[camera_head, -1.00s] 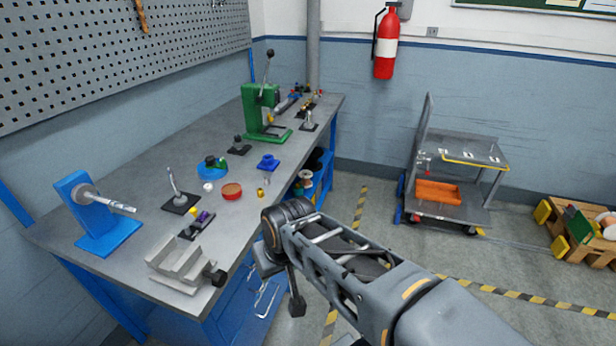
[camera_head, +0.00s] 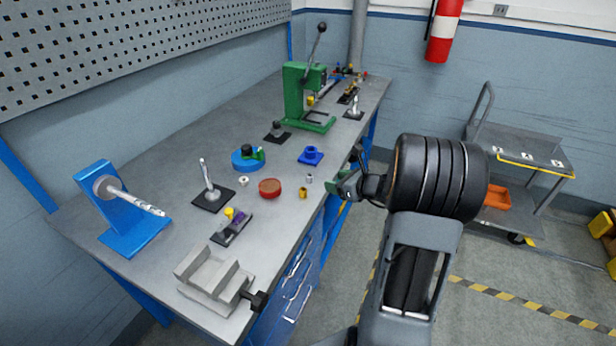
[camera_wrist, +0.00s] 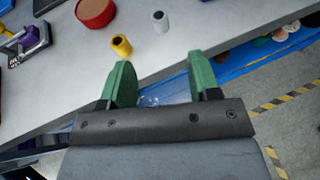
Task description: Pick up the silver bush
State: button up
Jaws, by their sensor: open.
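The silver bush (camera_head: 309,178) is a small, light grey cylinder standing near the right edge of the workbench. It also shows at the top of the wrist view (camera_wrist: 160,21), beyond my fingertips. A brass-yellow bush (camera_head: 303,193) stands close to it, nearer the front, and shows to its left in the wrist view (camera_wrist: 121,45). My gripper (camera_wrist: 161,72) has two green fingers spread apart with nothing between them. In the head view my gripper (camera_head: 349,178) is just right of the bench edge, a short way from the silver bush, not touching it.
A red round container (camera_head: 270,188) stands left of the bushes, and a blue block (camera_head: 311,155) behind them. A green press (camera_head: 305,95), a blue stand (camera_head: 134,215) and a grey vise (camera_head: 213,280) also occupy the bench. A grey cart (camera_head: 530,150) stands at right.

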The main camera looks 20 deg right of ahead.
aim_at(309, 175)
jog(key=x, duration=0.6)
jog(key=shift+w+a+f, duration=0.1)
jog(key=shift+w+a, duration=0.15)
jog(key=shift+w, duration=0.1)
jog(key=shift+p+x, duration=0.7)
jog(key=shift+x, duration=1.9)
jog(key=shift+w, duration=0.1)
jog(key=shift+c, duration=0.3)
jog(key=shift+r, duration=0.25)
grip_shut()
